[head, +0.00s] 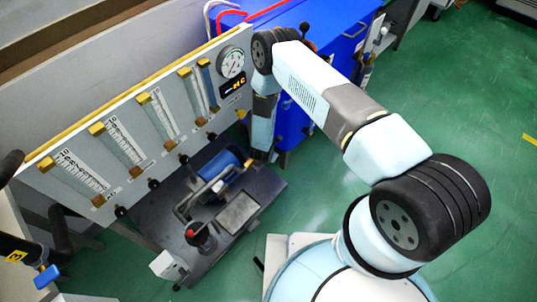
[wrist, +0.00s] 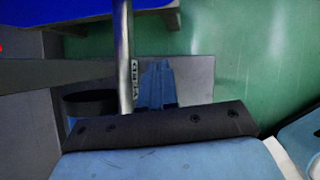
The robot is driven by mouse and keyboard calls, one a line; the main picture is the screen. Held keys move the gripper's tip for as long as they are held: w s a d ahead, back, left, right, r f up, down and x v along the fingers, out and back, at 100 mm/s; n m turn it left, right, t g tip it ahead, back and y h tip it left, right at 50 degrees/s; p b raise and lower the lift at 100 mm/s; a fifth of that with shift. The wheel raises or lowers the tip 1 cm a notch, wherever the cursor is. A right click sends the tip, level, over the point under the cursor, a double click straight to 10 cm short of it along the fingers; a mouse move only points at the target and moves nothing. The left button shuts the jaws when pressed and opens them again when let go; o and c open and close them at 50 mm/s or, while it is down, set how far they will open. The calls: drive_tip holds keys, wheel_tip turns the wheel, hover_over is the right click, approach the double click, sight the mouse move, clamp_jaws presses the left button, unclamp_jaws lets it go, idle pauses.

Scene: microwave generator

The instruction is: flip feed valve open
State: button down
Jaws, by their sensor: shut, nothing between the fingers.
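I cannot tell for sure which part is the feed valve. A blue valve handle (head: 47,277) shows at the lower left of the head view, beside a yellow label marked 3. Small black knobs (head: 121,212) line the lower edge of the flowmeter panel (head: 215,112). My gripper (head: 262,155) hangs down at the panel's right end, beside the blue cabinet (head: 325,35). In the wrist view my gripper's blue fingers (wrist: 155,85) are shut and empty. A vertical metal tube (wrist: 123,55) stands just left of them, partly overlapping; contact cannot be told.
A round gauge (head: 231,62) and a small display (head: 233,87) sit at the panel's right end. Below the panel stands a dark cart (head: 262,185) with a blue motor-like cylinder (head: 222,165) and a red-topped knob (head: 195,230).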

drive_tip(key=v, duration=1.2)
drive_tip(key=shift+r, duration=0.4)
drive_tip(key=shift+s, duration=0.15)
